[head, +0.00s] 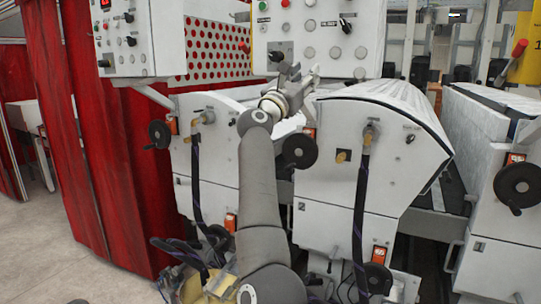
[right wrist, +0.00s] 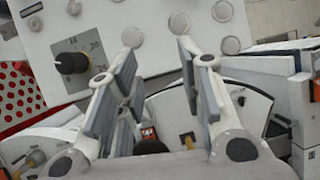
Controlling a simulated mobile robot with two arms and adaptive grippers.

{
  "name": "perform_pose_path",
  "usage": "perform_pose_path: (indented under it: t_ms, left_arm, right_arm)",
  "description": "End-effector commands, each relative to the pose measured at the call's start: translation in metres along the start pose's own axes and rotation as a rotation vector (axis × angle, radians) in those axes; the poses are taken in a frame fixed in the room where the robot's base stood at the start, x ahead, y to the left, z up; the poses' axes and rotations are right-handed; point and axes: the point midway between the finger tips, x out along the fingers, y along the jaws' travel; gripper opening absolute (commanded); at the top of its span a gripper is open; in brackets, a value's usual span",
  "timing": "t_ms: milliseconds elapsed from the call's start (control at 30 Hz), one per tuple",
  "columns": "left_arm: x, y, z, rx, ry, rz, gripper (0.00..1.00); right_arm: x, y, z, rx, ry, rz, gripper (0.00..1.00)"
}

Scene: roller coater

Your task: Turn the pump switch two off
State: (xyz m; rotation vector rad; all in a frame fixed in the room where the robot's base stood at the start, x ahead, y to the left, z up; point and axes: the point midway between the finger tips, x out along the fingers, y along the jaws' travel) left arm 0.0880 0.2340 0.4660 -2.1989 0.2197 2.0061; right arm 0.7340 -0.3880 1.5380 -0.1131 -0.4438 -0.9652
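Small black switch (head: 410,138) sits on the upper right of the white end face of the middle coater unit (head: 330,178), under a small label too small to read. I cannot confirm from its label that it is pump switch two. My right gripper (head: 303,80) is raised in front of the centre control panel (head: 310,30), left of and higher than that switch. In the right wrist view its two fingers (right wrist: 158,48) are apart with nothing between them. My left gripper does not show.
A scaled black knob (head: 276,56) is on the centre panel, near my right gripper. Handwheels (head: 299,151) and a hose (head: 362,200) stick out from the unit fronts. Another control panel (head: 125,40) and a red curtain (head: 110,170) stand left. Another unit (head: 490,180) stands right.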

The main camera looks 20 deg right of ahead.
Motion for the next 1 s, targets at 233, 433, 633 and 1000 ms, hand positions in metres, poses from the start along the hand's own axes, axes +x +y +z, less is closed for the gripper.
perform_pose_path:
  t_ms: [233,433,633,1000]
  left_arm:
    - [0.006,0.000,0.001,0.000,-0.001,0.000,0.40]
    - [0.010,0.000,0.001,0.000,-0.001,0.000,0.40]
    - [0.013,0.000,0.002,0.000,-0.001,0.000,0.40]
    - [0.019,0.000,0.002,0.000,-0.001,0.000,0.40]
  right_arm:
    - [-0.017,0.020,-0.046,-0.179,-0.025,0.062,0.35]
    - [-0.032,0.034,-0.080,-0.307,-0.044,0.109,0.35]
    - [-0.048,0.047,-0.115,-0.437,-0.065,0.161,0.35]
    - [-0.078,0.065,-0.175,-0.643,-0.101,0.253,0.35]
